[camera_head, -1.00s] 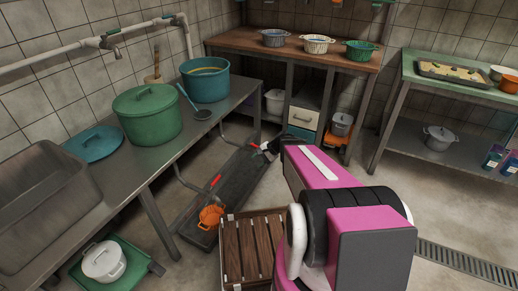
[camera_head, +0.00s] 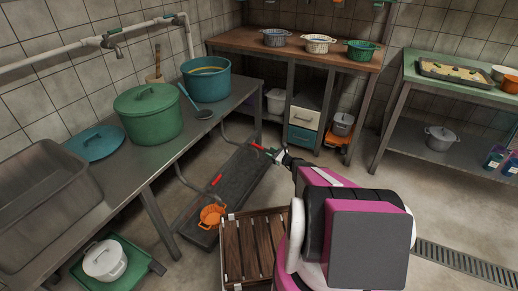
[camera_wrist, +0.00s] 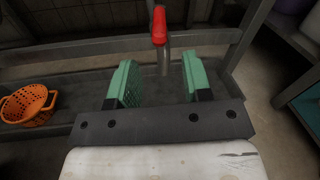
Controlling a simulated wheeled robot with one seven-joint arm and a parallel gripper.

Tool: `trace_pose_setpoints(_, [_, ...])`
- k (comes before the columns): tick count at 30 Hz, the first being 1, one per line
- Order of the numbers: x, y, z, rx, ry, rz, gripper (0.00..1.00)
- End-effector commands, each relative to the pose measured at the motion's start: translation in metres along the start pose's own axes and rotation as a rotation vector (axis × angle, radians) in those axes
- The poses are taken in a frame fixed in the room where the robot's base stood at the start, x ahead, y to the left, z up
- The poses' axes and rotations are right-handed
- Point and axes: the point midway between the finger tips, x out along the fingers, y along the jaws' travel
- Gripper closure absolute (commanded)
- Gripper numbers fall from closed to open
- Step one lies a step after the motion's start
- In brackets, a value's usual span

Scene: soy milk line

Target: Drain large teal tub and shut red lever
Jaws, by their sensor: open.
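The large teal tub (camera_head: 207,86) stands open at the far end of the left steel table. Its contents show only as a thin yellowish band inside the rim. Below it, a red lever (camera_head: 263,149) sits on a pipe over the dark floor trough. In the wrist view a red lever (camera_wrist: 159,27) stands upright on its grey pipe, ahead of my gripper (camera_wrist: 158,80) and between the lines of its two green fingers. The fingers are open and empty, apart from the lever. In the head view my gripper (camera_head: 287,160) is small, just right of the lever.
A second red lever (camera_head: 216,180) is nearer, under the lidded green pot (camera_head: 147,113). An orange strainer (camera_head: 212,215) rests on the trough (camera_head: 240,172). A wooden slatted crate (camera_head: 250,245) stands close to my arm. Open floor lies to the right.

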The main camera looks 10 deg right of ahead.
Motion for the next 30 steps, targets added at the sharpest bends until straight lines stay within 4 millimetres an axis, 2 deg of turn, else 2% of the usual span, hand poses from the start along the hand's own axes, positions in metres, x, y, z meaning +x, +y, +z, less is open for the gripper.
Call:
trace_pose_setpoints(6, [0.042, 0.000, -0.002, -0.002, 0.000, 0.004, 0.55])
trace_pose_setpoints(12, [0.072, 0.000, -0.001, -0.002, 0.000, 0.003, 0.55])
trace_pose_setpoints(18, [0.086, 0.001, 0.000, -0.003, 0.000, 0.003, 0.55])
trace_pose_setpoints(28, [0.088, 0.001, 0.000, -0.003, 0.000, 0.002, 0.55])
trace_pose_setpoints(30, [0.088, 0.001, 0.000, -0.003, 0.000, 0.002, 0.77])
